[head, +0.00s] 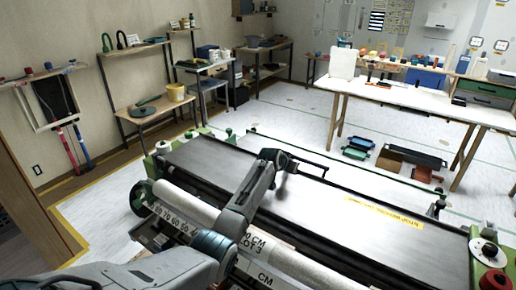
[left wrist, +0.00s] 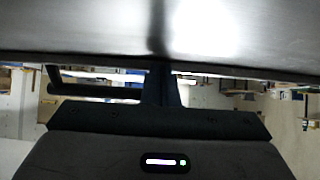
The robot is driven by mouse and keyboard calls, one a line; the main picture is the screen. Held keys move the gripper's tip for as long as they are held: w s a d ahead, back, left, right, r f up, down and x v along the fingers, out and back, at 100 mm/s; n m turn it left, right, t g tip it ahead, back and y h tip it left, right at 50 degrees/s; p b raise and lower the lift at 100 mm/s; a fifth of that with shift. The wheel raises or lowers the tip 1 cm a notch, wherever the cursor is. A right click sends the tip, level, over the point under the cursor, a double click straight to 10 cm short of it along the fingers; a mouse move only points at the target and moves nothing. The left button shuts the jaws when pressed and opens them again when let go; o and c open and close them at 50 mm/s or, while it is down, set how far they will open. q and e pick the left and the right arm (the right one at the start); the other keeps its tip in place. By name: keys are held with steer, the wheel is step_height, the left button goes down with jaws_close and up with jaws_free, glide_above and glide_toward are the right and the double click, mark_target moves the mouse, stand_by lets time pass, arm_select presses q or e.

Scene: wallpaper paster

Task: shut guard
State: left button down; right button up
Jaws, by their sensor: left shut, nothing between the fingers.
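The wallpaper paster has a long grey metal panel (head: 310,195) with a yellow label (head: 383,212); this looks like the guard, though I cannot tell how far it is open. A white paper roll (head: 190,204) lies along the near side. In the left wrist view, the gripper (left wrist: 162,78) points at a shiny grey metal surface (left wrist: 90,30) close by. I cannot tell whether they touch. My right gripper is not in view.
A white worktable (head: 420,100) stands behind on the right. Open floor (head: 300,120) lies beyond the machine.

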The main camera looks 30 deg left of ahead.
arm_select(q)
steer(key=shift+f, duration=0.25)
